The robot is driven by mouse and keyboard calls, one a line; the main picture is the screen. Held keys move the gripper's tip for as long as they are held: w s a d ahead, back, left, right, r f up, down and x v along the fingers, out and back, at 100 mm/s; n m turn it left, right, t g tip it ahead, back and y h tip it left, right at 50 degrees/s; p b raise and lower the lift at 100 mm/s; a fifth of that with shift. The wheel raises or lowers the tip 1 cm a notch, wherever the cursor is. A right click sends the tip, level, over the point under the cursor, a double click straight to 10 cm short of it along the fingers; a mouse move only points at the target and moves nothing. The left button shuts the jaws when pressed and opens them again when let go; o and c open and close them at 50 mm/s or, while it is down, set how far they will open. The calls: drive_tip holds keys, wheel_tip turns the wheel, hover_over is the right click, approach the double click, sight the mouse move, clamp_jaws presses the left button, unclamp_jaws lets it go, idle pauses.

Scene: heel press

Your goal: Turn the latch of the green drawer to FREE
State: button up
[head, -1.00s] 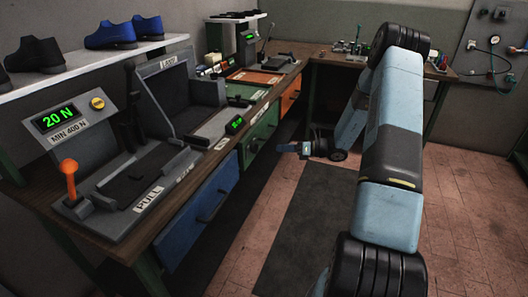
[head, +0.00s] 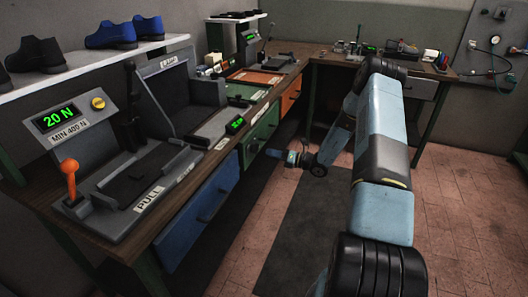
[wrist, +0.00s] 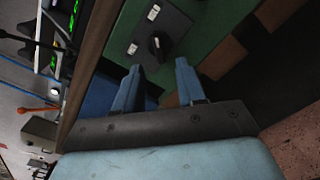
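The green drawer (head: 265,131) is in the bench front, between the blue and orange drawers. Its front (wrist: 200,25) fills the upper middle of the wrist view. The latch, a black knob (wrist: 154,48) with a small pale mark, sits on a dark plate (wrist: 163,25) on that front. Two small white labels lie on the plate; their text is too small to read. The latch also shows small in the head view (head: 253,147). My gripper (wrist: 158,65) is open and empty, its blue fingers pointing at the latch, apparently short of it. The head view shows my gripper (head: 273,153) beside the drawer front.
The blue drawer (head: 203,210) is nearer and the orange drawer (head: 291,96) farther along the bench (head: 165,225). Its top carries a press with a 20 N display (head: 61,118) and an orange-knobbed lever (head: 70,180). The floor mat (head: 305,220) is clear.

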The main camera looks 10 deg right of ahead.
sight(255, 149)
drive_tip(key=shift+x, duration=2.95)
drive_tip(key=shift+c, duration=0.3)
drive_tip(key=shift+d, duration=0.1)
clamp_jaws()
